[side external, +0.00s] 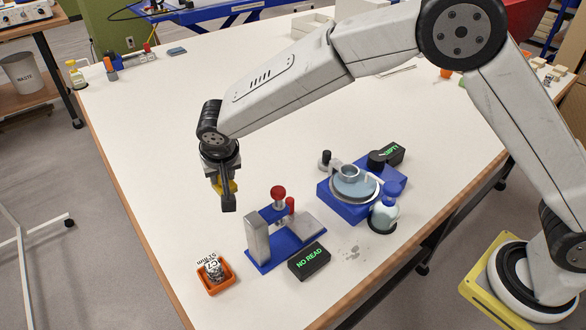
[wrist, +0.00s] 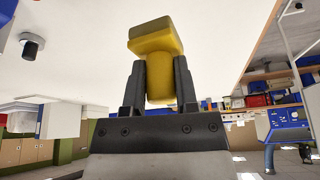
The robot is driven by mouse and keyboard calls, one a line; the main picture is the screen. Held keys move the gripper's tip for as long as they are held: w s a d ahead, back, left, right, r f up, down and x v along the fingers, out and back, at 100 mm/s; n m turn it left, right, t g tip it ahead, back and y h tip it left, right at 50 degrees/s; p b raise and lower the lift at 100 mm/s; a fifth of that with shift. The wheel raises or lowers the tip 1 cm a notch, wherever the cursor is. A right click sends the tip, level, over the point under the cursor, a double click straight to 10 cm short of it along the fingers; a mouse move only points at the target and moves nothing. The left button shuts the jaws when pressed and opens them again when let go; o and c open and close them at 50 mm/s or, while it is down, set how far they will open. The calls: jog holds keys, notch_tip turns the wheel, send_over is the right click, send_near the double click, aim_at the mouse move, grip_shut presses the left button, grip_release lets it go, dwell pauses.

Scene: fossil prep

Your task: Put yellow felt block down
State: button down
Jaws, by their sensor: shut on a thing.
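The yellow felt block (wrist: 156,42) is held between the two fingers of my gripper (wrist: 158,85) in the wrist view. It has a wide top and a narrower part between the fingers. In the side external view my gripper (side external: 225,194) hangs over the white table, left of the middle, with a bit of the yellow block (side external: 232,186) showing behind the fingers. The fingers hide most of the block there. The gripper appears to be above the table surface, though the exact height is hard to tell.
A blue fixture (side external: 262,256) with a red knob stands below and right of my gripper, beside a black "NO READ" display (side external: 309,262). An orange tray (side external: 228,279) sits in front. A blue stand with a dish (side external: 341,206) and a bottle (side external: 384,211) are farther right. The table (side external: 150,130) is clear leftward.

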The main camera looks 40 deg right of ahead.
jog(key=shift+f, duration=4)
jog(key=shift+f, duration=1.85)
jog(key=shift+f, duration=0.15)
jog(key=shift+c, duration=1.9)
grip_release()
jog(key=v, duration=1.2)
jog(key=shift+d, duration=0.1)
